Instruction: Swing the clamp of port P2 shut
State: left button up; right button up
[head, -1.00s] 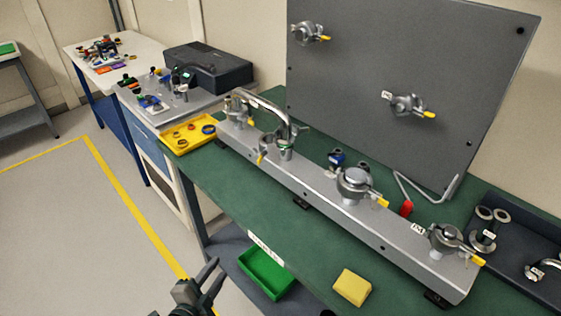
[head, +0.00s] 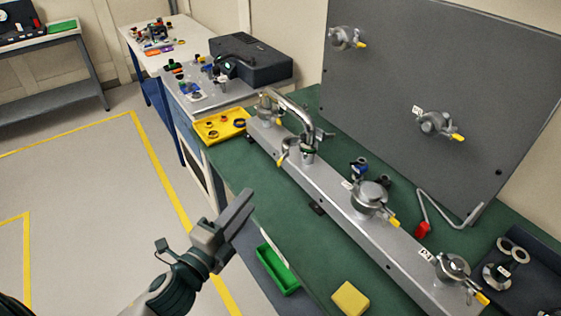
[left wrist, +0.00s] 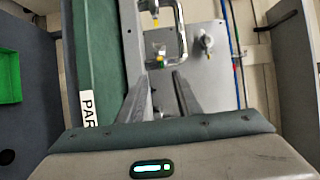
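A metal rail (head: 336,199) on the green bench carries several ports with clamps. A bent metal tube (head: 300,108) joins the two ports at its far end. The second port's clamp (head: 284,156), which I take to be P2 by its order, hangs out to the side at the tube's near end; its label is not readable. The tube also shows in the left wrist view (left wrist: 182,38), with a yellow-tipped clamp (left wrist: 160,55) beside it. My left gripper (head: 246,205) is open and empty, in front of the rail and apart from it. My right gripper is not in view.
Two nearer ports (head: 370,196) (head: 452,267) have clamps with yellow tips. A yellow tray (head: 222,137) stands beyond the rail's far end. A grey upright panel (head: 440,70) rises behind. A yellow block (head: 350,299) lies at the bench's front; a green bin (head: 277,270) sits below.

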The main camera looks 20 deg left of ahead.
aim_at(278, 164)
pick_arm(q)
jog(key=w+d+p, duration=0.1)
jog(key=w, duration=0.4)
jog(key=w+d+p, duration=0.1)
jog(key=w+p, duration=0.1)
jog(key=w, duration=0.3)
jog(key=w+d+p, duration=0.1)
jog(key=w+p, duration=0.1)
jog(key=w, duration=0.3)
jog(key=shift+w, duration=0.15)
jog(key=shift+w+d, duration=0.1)
jog(key=shift+w, duration=0.7)
grip_shut()
